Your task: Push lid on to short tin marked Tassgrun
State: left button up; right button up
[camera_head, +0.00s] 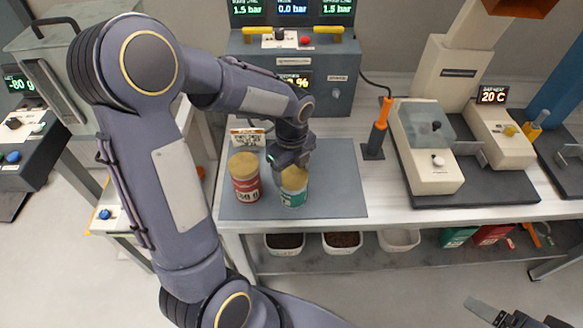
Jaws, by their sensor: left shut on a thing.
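A short tin with a green and white label (292,197) stands on the grey mat, and its marking is too small to read. A tan lid (294,178) is at its top; whether it is fully seated cannot be told. My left gripper (291,163) comes down from above and is shut on the lid, with its fingertips partly hidden. A tin with a red label (246,187) and tan top stands upright just to the left, apart from the gripper. My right gripper (483,311) is at the bottom right corner, far from the tins, partly cut off.
The grey mat (338,190) has free room right of the tins. A small sign card (248,137) stands behind them. An orange-handled tool (380,125) stands upright to the right. A control box (330,85) is behind; a beige machine (425,150) stands further right. Bins (343,241) sit below.

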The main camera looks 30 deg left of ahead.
pick_arm(q)
jog(key=shift+f, duration=0.35)
dwell(0.6)
dwell(0.3)
jog(key=o, duration=1.3)
jog(key=shift+r, duration=0.1)
jog(key=shift+r+p, duration=3.3)
jog(key=shift+r, duration=0.7)
